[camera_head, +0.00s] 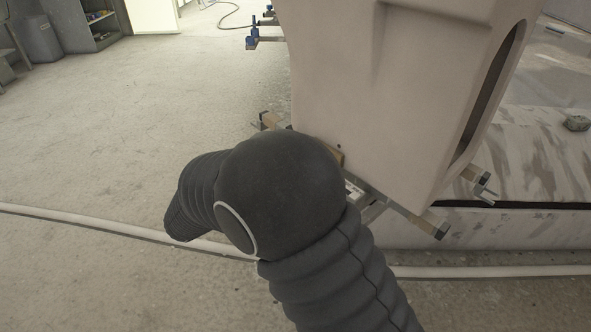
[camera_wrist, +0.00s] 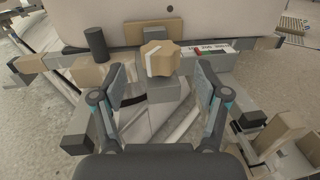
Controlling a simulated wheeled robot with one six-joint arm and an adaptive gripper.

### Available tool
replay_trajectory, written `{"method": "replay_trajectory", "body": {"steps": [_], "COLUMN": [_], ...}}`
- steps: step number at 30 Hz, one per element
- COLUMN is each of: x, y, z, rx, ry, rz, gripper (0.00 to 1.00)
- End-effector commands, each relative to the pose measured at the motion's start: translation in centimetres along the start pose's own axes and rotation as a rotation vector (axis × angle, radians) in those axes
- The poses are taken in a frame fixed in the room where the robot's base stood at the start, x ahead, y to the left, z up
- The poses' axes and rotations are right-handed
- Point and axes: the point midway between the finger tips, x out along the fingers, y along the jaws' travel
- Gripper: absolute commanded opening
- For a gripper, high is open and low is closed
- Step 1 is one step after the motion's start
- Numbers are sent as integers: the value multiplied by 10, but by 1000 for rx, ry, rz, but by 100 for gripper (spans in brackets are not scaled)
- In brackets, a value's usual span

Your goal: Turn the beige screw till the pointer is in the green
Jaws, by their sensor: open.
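The beige screw (camera_wrist: 160,58) has a lobed knob with a white stripe on its left part. It stands over a grey block (camera_wrist: 168,91) at the upper middle of the wrist view. My gripper (camera_wrist: 160,80) is open and empty, its two fingers apart on either side of the line to the screw. The fingertips sit just short of the knob and do not visibly touch it. A small white gauge strip (camera_wrist: 216,47) lies right of the screw, with a red mark near its left end. The pointer and green part are too small to tell surely. In the head view my arm hides the screw.
A dark upright cylinder (camera_wrist: 96,43) stands left of the screw, beside a beige block (camera_wrist: 88,72). Grey bars (camera_wrist: 55,112) frame the fixture. A large pale housing (camera_head: 390,95) rises behind it. A pale pipe (camera_head: 110,228) crosses the floor.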

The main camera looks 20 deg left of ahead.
Motion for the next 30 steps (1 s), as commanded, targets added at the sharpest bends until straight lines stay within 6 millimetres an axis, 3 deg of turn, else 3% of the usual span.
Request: {"method": "replay_trajectory", "body": {"steps": [6, 12, 30], "x": [-42, -63, -68], "y": [0, 0, 0], "z": [0, 0, 0], "rx": [1, 1, 0], "ry": [1, 0, 0], "rz": [3, 1, -1], "gripper": [74, 74, 74]}}
